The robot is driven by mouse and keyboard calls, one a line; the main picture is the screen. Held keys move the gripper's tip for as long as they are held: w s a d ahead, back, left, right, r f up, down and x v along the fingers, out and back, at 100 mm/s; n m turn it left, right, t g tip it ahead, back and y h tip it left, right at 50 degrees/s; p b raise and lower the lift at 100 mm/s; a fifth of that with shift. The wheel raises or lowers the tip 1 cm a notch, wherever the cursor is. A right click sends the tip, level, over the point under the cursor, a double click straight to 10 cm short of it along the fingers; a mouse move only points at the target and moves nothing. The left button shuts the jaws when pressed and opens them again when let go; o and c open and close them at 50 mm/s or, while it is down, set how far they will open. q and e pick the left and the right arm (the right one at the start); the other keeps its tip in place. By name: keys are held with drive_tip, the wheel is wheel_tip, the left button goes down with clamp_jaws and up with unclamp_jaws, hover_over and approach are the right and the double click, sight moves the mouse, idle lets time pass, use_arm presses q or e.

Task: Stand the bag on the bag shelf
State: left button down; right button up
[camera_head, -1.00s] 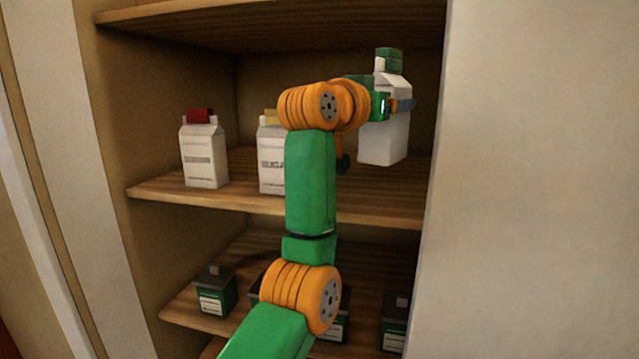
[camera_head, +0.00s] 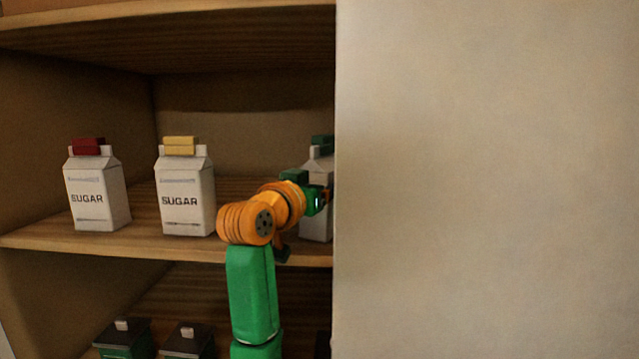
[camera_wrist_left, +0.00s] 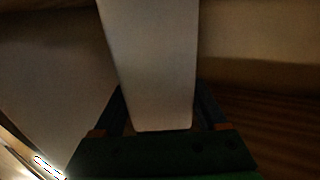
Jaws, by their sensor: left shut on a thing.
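A white bag (camera_head: 317,228) with a green top clip is at the right end of the middle shelf (camera_head: 140,244), upright, its right part hidden behind the pale panel. My left gripper (camera_head: 321,199) is shut on the bag around its middle; the fingertips are mostly hidden. The bag's bottom is close to the shelf board, and I cannot tell whether it touches. In the left wrist view the bag (camera_wrist_left: 155,65) is a pale block between the two fingers. My right gripper is not in view.
A red-clipped sugar bag (camera_head: 96,195) and a yellow-clipped sugar bag (camera_head: 186,197) stand on the same shelf, to the left. A large pale panel (camera_head: 480,180) covers the right side. Dark boxes with lids (camera_head: 124,342) stand on the shelf below.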

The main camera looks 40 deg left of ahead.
use_arm(q)
drive_tip(key=shift+w, duration=0.1)
unclamp_jaws()
drive_tip(key=shift+s+d+b, duration=0.1)
drive_tip(key=shift+s+b, duration=0.2)
drive_tip(key=shift+s, duration=0.15)
drive_tip(key=s+d+b, duration=0.1)
drive_tip(key=s+b, duration=0.4)
drive_tip(key=s, duration=0.6)
drive_tip(key=shift+d, duration=0.4)
drive_tip(key=shift+s, duration=0.1)
